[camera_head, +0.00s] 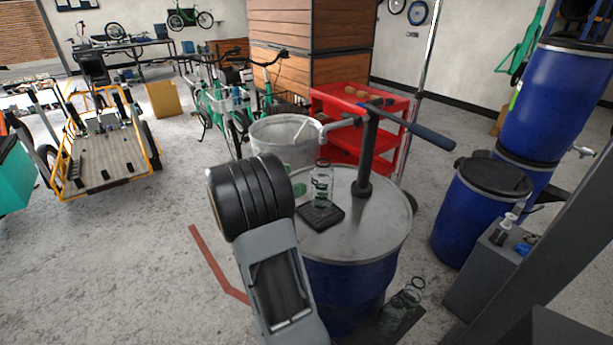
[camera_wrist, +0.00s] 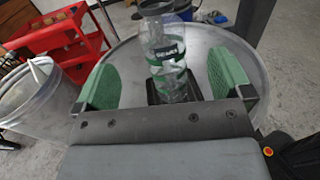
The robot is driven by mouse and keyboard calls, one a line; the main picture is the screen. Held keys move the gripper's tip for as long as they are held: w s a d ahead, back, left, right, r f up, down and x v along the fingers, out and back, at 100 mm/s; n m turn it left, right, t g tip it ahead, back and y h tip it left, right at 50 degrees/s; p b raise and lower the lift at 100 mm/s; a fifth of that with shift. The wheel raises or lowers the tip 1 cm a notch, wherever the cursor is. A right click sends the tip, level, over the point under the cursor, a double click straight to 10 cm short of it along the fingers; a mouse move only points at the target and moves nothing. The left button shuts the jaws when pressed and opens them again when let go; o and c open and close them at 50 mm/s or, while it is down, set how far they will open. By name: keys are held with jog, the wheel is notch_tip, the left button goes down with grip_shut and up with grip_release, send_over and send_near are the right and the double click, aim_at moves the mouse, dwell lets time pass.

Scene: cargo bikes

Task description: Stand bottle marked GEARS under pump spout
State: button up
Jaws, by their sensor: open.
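A clear bottle (camera_head: 322,183) stands upright on a black pad (camera_head: 320,217) on top of the blue drum (camera_head: 352,238). In the wrist view the bottle (camera_wrist: 167,50) has a dark label band with white lettering that seems to read GEARS. The pump's spout (camera_head: 325,129) is above the bottle in the head view. My gripper (camera_wrist: 166,72) is open, with its green finger pads on either side of the bottle and visible gaps.
The pump post (camera_head: 367,155) and its long handle (camera_head: 420,130) rise beside the bottle. A grey bin (camera_head: 283,133) and a red cart (camera_head: 345,150) stand behind the drum. Another clear bottle (camera_head: 403,305) is low at the front right. Blue barrels (camera_head: 480,210) stand at right.

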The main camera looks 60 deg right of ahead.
jog(key=s+a+f+m+t+y, duration=0.2)
jog(key=a+m+t+y, duration=0.3)
jog(key=a, duration=1.2)
jog(key=s+a+f+m+t+y, duration=0.3)
jog(key=a+m+t+y, duration=0.3)
jog(key=a+y, duration=0.5)
jog(key=a+m, duration=0.1)
jog(key=a, duration=0.5)
jog(key=shift+a+f, duration=0.2)
jog(key=shift+s, duration=0.1)
